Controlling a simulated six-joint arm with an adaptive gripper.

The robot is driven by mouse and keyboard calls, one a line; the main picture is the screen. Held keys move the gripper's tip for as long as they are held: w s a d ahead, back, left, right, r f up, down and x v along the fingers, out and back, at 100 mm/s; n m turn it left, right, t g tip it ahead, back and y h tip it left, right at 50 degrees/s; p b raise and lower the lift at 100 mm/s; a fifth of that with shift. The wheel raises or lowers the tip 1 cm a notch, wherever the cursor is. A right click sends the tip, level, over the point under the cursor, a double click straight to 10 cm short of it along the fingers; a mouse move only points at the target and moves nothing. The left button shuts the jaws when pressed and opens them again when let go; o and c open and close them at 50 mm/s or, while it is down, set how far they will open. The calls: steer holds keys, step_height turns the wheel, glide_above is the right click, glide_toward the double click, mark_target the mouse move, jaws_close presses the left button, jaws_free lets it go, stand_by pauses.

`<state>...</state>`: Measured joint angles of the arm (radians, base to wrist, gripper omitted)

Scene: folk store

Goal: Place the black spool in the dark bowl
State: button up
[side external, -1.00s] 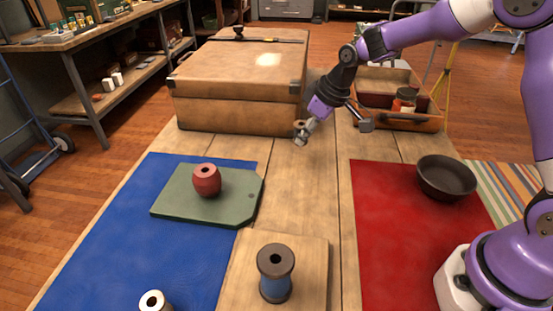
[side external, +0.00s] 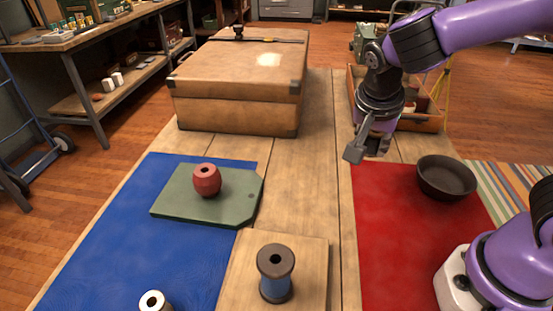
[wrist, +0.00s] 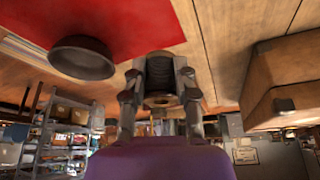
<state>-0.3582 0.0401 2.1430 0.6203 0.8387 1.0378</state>
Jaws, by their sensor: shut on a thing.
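The black spool (wrist: 160,74), dark with brown flanged ends, is held between the two fingers of my gripper (wrist: 160,88) in the wrist view. In the side view my gripper (side external: 367,147) is above the far left part of the red mat, and I cannot make out the spool there. The dark bowl (side external: 447,180) stands upright on the red mat, to the right of my gripper and nearer the camera. It also shows at the upper left of the wrist view (wrist: 80,62).
A brown suitcase (side external: 240,105) stands at the back left, and a wooden tray (side external: 424,123) is behind my gripper. A red spool (side external: 206,181) is on a green board. A blue spool (side external: 276,274) and a white-topped one (side external: 154,302) are in front. The red mat (side external: 400,250) is clear left of the bowl.

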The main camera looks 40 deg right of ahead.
steer(key=s+d+r+m+g, duration=0.1)
steer(key=s+d+m+g, duration=0.3)
steer(key=s+m, duration=0.5)
steer(key=m, duration=0.2)
glide_toward(439, 177)
steer(key=s, duration=0.1)
steer(key=s+a+f, duration=0.1)
steer(key=shift+s+a+f, duration=0.15)
steer(key=shift+s+f, duration=0.05)
steer(key=shift+s, duration=0.2)
steer(key=shift+d+f, duration=0.2)
steer(key=shift+d, duration=0.05)
steer(key=shift+f, duration=2)
steer(key=shift+f, duration=0.1)
steer(key=o, duration=0.8)
